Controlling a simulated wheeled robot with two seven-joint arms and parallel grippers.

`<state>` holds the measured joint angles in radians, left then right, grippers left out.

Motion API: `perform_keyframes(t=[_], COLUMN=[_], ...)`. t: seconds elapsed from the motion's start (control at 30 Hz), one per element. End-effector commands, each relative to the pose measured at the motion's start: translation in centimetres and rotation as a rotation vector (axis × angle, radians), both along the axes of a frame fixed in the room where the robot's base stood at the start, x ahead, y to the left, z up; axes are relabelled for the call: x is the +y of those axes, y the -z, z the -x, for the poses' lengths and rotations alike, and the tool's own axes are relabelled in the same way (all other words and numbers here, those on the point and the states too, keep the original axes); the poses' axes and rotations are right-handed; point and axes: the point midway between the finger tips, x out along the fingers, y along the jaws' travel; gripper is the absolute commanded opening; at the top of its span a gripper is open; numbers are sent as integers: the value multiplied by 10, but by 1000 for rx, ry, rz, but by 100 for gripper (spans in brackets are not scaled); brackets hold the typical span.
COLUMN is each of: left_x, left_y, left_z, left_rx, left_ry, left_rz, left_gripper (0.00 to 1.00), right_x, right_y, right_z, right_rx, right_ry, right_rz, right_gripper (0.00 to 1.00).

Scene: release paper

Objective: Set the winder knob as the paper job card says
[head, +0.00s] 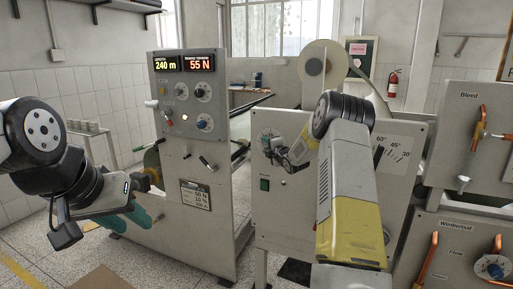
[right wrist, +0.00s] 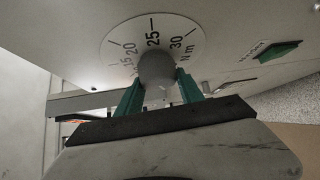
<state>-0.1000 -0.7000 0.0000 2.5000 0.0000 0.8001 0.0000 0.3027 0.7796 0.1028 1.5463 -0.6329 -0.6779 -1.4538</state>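The winder knob appears to be the round grey knob (right wrist: 157,68) on a white dial (right wrist: 120,45) in the right wrist view. The dial reads 15, 20, 25, 30 and N m; 25 stands directly above the knob, and I see no clear pointer. My right gripper (right wrist: 160,88) has its green fingers on either side of the knob; whether they press on it is unclear. In the head view this gripper (head: 284,157) is at the dial (head: 268,138). A small card (head: 196,195) on the left cabinet has N and m values, too small to read surely. My left gripper (head: 138,212) hangs left of that cabinet.
The left cabinet (head: 215,225) has displays reading 240 m (head: 167,64) and 55 N (head: 199,62), and several knobs. A green switch (head: 264,184) is below the dial. A panel (head: 475,110) with copper-coloured pipes stands at the right. An angle scale (head: 393,148) is right of my right arm.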

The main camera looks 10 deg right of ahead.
Motion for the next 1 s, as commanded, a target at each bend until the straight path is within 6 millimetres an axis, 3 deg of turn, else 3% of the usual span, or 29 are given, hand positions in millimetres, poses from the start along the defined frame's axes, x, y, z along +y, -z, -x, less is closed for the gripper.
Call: perform_keyframes(t=[0.47,1.0], left_x=[0,0], left_y=[0,0], left_z=[0,0], left_rx=[0,0], left_ry=[0,0], left_rz=[0,0], left_gripper=[36,36], right_x=[0,0], right_y=[1,1], right_z=[0,0], right_rx=[-57,-324], right_ry=[1,1], right_rz=[-90,-485], right_gripper=[4,4])
